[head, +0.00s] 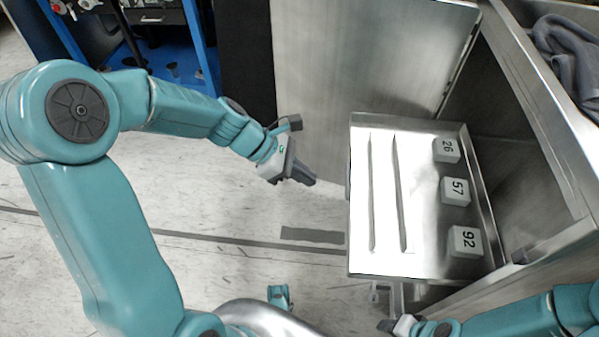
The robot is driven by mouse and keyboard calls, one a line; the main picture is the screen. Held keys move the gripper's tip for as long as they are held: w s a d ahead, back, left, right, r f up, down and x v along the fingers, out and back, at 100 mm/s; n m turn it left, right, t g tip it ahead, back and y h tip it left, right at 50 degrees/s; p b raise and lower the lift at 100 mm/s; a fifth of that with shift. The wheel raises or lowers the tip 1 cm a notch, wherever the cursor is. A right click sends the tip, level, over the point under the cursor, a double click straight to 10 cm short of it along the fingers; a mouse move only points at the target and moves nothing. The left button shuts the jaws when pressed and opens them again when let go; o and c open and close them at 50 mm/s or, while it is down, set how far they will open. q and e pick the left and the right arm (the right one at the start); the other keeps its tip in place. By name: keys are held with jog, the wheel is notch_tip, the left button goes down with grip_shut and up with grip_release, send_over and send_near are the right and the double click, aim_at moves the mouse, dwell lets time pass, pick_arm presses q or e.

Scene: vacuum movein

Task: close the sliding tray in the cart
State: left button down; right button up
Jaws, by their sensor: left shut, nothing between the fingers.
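A metal sliding tray (380,262) sticks out of the open cart (560,150) on the right.
A metal cart door (400,60) stands open behind the tray. A dark grey cloth (570,55) lies on the cart top at the upper right. A blue-framed rack (170,55) stands at the upper left.

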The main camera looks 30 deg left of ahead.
aim_at(350, 195)
pick_arm(q)
jog(key=w+d+f+b, duration=0.1)
jog(key=d, duration=0.1)
jog(key=w+d+f+b, duration=0.1)
jog(key=d, duration=0.1)
jog(key=w+d+f+b, duration=0.1)
jog(key=d, duration=0.1)
jog(key=shift+d+f, duration=0.25)
jog(key=shift+d, duration=0.1)
jog(key=shift+d, duration=0.1)
